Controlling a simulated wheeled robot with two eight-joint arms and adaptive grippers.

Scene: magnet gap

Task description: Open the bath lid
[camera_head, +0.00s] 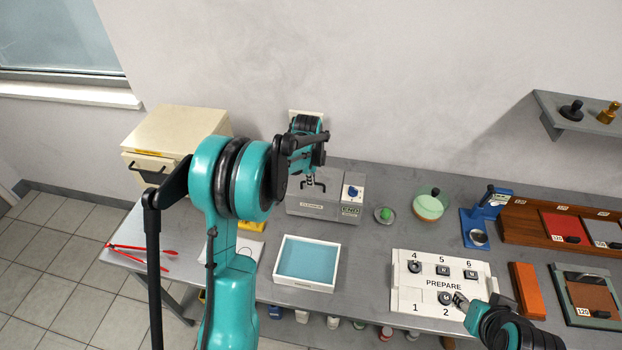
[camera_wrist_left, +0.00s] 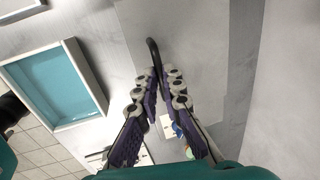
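The bath is a grey metal box labelled as a cleaner (camera_head: 315,208), against the wall. A black handle (camera_head: 322,186) stands on its flat lid. My left gripper (camera_head: 310,179) reaches down to this handle from above. In the left wrist view the lid (camera_wrist_left: 190,50) lies flat beyond the fingers, and the black handle (camera_wrist_left: 153,52) runs in between the close-set fingertips (camera_wrist_left: 163,76). The fingers look shut on it; the contact itself is partly hidden. My right gripper (camera_head: 460,300) is low over the white PREPARE board (camera_head: 412,285); its fingers are too small to read.
A white tray with blue liquid (camera_head: 308,262) stands in front of the bath. A cream oven-like box (camera_head: 175,135) stands left. A green-topped dish (camera_head: 430,205) and blue stand (camera_head: 484,218) are to the right. A shelf (camera_head: 580,118) hangs at the upper right.

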